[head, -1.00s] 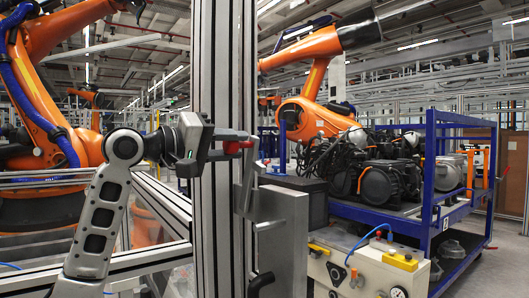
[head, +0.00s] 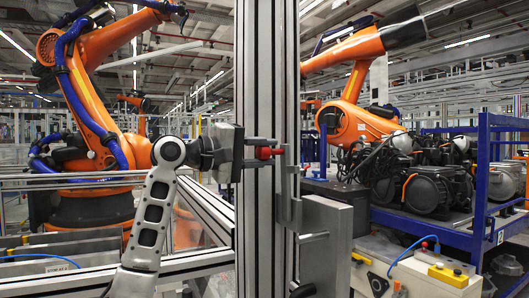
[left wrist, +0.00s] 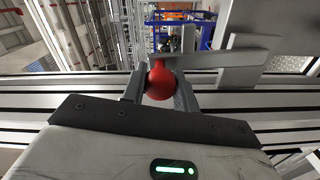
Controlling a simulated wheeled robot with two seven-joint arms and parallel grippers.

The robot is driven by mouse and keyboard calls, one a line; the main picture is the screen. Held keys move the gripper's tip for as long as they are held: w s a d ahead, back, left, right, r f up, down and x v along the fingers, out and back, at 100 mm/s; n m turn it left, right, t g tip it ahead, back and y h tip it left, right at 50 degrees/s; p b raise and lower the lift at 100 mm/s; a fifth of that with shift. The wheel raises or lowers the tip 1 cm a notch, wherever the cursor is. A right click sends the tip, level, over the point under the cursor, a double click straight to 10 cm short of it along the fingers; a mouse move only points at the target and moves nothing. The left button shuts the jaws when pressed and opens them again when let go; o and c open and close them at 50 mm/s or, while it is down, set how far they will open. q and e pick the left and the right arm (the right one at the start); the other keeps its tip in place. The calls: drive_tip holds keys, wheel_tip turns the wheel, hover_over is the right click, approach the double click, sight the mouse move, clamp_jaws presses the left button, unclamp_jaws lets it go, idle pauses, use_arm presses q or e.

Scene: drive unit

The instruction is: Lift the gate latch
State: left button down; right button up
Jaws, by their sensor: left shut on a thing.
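The gate latch has a red knob (head: 265,153) in front of the tall grey metal post. A grey lever (head: 286,178) runs by the post near it. My left gripper (head: 262,148) reaches in from the left and is shut on the red knob. In the left wrist view the round red knob (left wrist: 160,82) sits between the two fingers of my left gripper (left wrist: 159,90). The grey lever arm (left wrist: 225,57) extends from the knob to the right, to a grey block. My right gripper is not in view.
The tall aluminium post (head: 267,80) stands right at the gripper, with frame rails to its left. A grey box-like plate (head: 326,240) is right of the post. Behind are orange robot arms (head: 352,110) and a blue rack (head: 487,190) with dark drive units.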

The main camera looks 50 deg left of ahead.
use_arm(q)
drive_tip(key=shift+a+r, duration=0.1)
drive_tip(key=c, duration=1.1)
unclamp_jaws()
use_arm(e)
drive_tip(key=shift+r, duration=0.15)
use_arm(q)
drive_tip(key=shift+s, duration=0.1)
drive_tip(key=shift+s+a+f+b, duration=0.15)
drive_tip(key=shift+s+f+b, duration=0.05)
drive_tip(key=shift+s+b, duration=0.15)
drive_tip(key=b+v, duration=0.5)
drive_tip(key=v, duration=1)
drive_tip(key=shift+r, duration=0.1)
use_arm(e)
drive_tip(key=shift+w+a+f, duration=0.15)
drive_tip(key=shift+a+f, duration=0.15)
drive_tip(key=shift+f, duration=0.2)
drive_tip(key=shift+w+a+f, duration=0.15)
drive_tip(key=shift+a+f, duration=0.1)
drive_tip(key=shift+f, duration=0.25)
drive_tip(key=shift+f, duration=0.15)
